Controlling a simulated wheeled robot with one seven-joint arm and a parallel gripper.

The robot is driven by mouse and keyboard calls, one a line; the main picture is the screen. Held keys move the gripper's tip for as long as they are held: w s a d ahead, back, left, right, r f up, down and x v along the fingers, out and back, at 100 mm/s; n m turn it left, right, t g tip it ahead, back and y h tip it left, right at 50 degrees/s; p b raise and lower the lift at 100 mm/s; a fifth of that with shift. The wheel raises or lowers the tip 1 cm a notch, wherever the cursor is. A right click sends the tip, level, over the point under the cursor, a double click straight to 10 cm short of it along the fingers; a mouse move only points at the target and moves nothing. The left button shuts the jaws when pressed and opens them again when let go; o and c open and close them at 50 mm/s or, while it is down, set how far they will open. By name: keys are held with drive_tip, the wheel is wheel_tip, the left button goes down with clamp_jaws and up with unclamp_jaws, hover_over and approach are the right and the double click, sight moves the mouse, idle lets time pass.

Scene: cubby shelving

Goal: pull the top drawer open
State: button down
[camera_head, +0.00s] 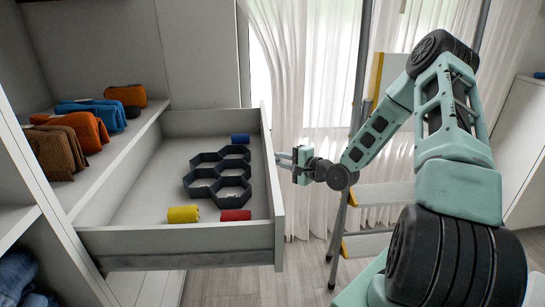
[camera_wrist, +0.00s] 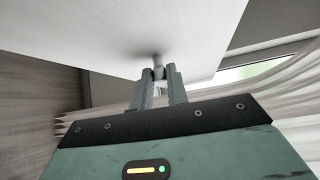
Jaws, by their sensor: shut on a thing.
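The top drawer (camera_head: 175,246) is pulled out from the shelving at the left in the head view, with its inside in plain sight. My gripper (camera_head: 283,160) is at the outer face of the drawer front (camera_head: 274,205). In the wrist view my gripper (camera_wrist: 159,75) is shut on a small knob (camera_wrist: 157,62) on the pale drawer front (camera_wrist: 125,35). In the head view the knob is hard to make out between the fingers.
In the drawer lie a dark hexagonal organizer (camera_head: 190,182), a blue roll (camera_head: 240,138), a yellow roll (camera_head: 183,214) and a red roll (camera_head: 235,215). Folded clothes (camera_head: 88,128) lie on the shelf at left. A stepladder (camera_head: 375,194) and curtains (camera_head: 305,90) stand behind my arm.

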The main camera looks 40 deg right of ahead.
drive_tip(key=c, duration=1.4)
unclamp_jaws()
drive_tip(key=shift+o, duration=0.2)
drive_tip(key=p+v, duration=0.3)
drive_tip(key=v, duration=1.4)
drive_tip(key=shift+s+p, duration=0.2)
drive_tip(key=shift+p, duration=0.2)
drive_tip(key=shift+f, duration=0.1)
